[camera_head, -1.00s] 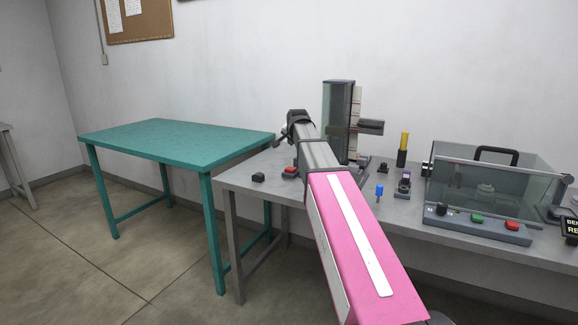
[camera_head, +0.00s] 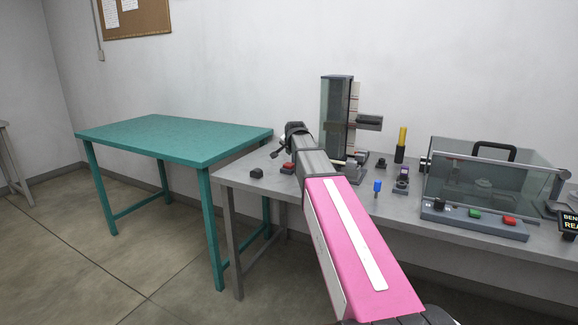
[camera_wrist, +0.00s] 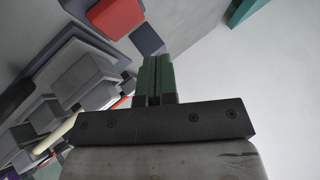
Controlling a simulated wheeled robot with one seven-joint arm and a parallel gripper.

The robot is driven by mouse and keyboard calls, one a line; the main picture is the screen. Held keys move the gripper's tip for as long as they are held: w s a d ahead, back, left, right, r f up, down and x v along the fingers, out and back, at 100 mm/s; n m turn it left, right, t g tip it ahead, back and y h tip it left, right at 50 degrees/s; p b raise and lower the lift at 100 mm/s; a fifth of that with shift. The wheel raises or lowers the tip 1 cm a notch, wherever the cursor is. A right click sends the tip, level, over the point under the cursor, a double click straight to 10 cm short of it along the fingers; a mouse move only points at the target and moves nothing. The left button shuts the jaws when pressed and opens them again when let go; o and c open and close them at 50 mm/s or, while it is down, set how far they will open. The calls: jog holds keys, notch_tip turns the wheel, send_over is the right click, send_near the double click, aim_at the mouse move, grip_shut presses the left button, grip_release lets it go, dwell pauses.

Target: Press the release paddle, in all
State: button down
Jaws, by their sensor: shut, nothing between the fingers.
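A red block on a dark base (camera_head: 287,168) sits on the grey bench, left of the tall glass-fronted tower (camera_head: 337,115). A red block also shows in the wrist view (camera_wrist: 116,16), at the upper left on a grey base. I cannot tell for certain whether it is the release paddle. My gripper (camera_head: 275,154) is just above and left of the red block in the head view. In the wrist view its green-grey fingers (camera_wrist: 155,62) are shut together and empty, apart from the red block in the picture. My arm hides part of the tower's foot.
A small black block (camera_head: 257,173) lies near the bench's left end. A blue peg (camera_head: 377,187), a yellow-topped post (camera_head: 401,145) and a clear box (camera_head: 490,185) with a button panel (camera_head: 474,222) stand to the right. The teal table (camera_head: 175,138) is bare.

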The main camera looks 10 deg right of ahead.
aim_at(290, 164)
jog(key=shift+f, duration=1.25)
jog(key=shift+f, duration=0.15)
dwell(1.1)
jog(key=shift+f, duration=0.25)
jog(key=shift+f, duration=0.5)
dwell(0.8)
jog(key=shift+r, duration=0.95)
jog(key=shift+r, duration=2.45)
